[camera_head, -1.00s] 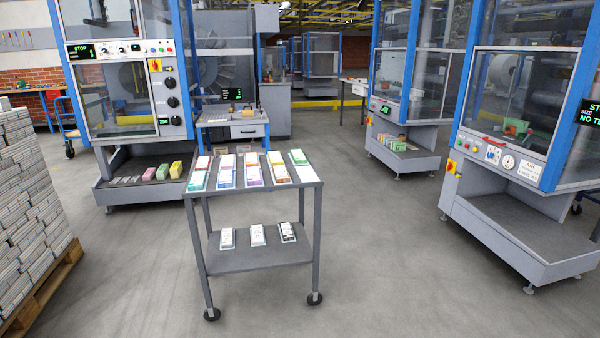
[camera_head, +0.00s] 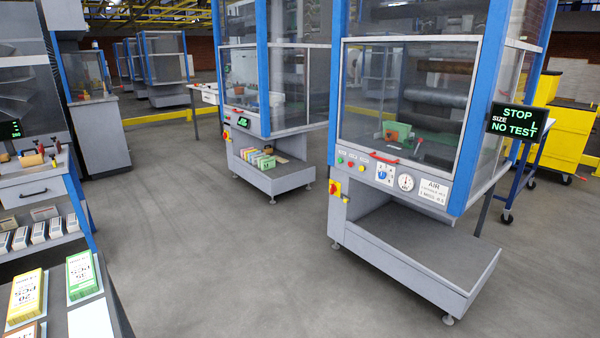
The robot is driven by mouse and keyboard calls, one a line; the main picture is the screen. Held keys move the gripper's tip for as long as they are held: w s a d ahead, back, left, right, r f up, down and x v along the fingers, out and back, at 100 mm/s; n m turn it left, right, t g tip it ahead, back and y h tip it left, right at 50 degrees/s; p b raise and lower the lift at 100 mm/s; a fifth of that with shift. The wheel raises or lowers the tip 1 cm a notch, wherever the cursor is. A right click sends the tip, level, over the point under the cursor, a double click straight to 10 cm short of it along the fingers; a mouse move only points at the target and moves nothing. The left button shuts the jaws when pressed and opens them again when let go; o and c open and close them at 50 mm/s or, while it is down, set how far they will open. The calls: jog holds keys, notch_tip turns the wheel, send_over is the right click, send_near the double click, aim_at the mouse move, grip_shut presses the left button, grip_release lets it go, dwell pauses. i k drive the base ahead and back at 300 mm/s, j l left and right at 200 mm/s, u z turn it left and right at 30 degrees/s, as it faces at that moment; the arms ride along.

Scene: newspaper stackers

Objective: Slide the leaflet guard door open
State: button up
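A blue-framed machine stands at right with a clear guard door (camera_head: 409,105) in front of its rollers. A red handle (camera_head: 385,157) sits along the door's lower edge, and the door looks closed. A second blue-framed machine stands farther back, left of it, with its own clear front panel (camera_head: 249,87). I cannot tell from any readable label which one is the leaflet machine. Behind the right door are a green and orange part (camera_head: 397,131) and dark rollers. My gripper is not in view.
A cart (camera_head: 112,293) with card stacks is close at lower left, beside a bench with a drawer (camera_head: 33,192). The right machine's empty grey shelf (camera_head: 420,240) juts forward low down. A display (camera_head: 517,121) reads STOP and NO TEST. Open floor (camera_head: 220,260) lies between.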

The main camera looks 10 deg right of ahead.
aim_at(385, 156)
jog(key=i+l+z, duration=0.25)
jog(key=i, duration=0.5)
jog(key=i+z, duration=0.25)
jog(key=i, duration=0.5)
jog(key=i+j+u, duration=0.1)
jog(key=i+j, duration=0.15)
jog(key=i, duration=0.3)
jog(key=i+j, duration=0.25)
jog(key=i, duration=0.25)
jog(key=i+j+u, duration=0.15)
jog(key=i, duration=0.4)
